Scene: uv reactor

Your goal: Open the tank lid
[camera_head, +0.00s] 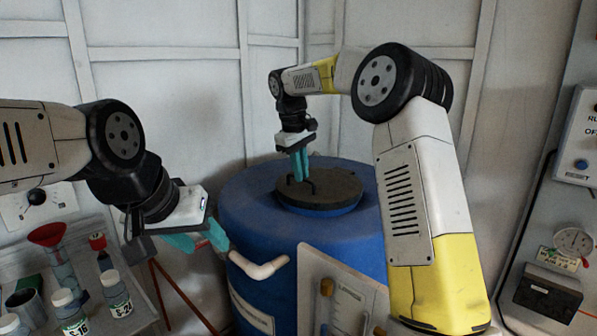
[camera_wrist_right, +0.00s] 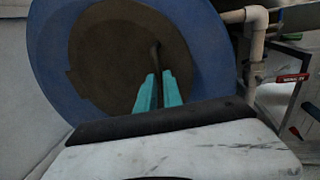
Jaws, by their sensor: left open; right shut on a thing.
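The blue tank (camera_head: 257,215) stands at the centre of the head view. Its dark round lid (camera_head: 335,190) lies on top and looks seated on the opening. A thin black handle (camera_head: 309,184) stands up from the lid. My right gripper (camera_head: 300,178) points down over the lid and is shut on the handle. In the right wrist view the right gripper (camera_wrist_right: 158,92) has its teal fingers close together at the handle (camera_wrist_right: 155,55), over the brown lid (camera_wrist_right: 108,60). My left gripper (camera_head: 222,240) is open and empty, left of the tank.
A white pipe (camera_head: 262,268) juts from the tank's left side, close to my left gripper. A table with bottles (camera_head: 117,292) and a red funnel (camera_head: 47,235) is at the left. A panel (camera_head: 343,290) stands before the tank. A wall box (camera_head: 580,140) is at right.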

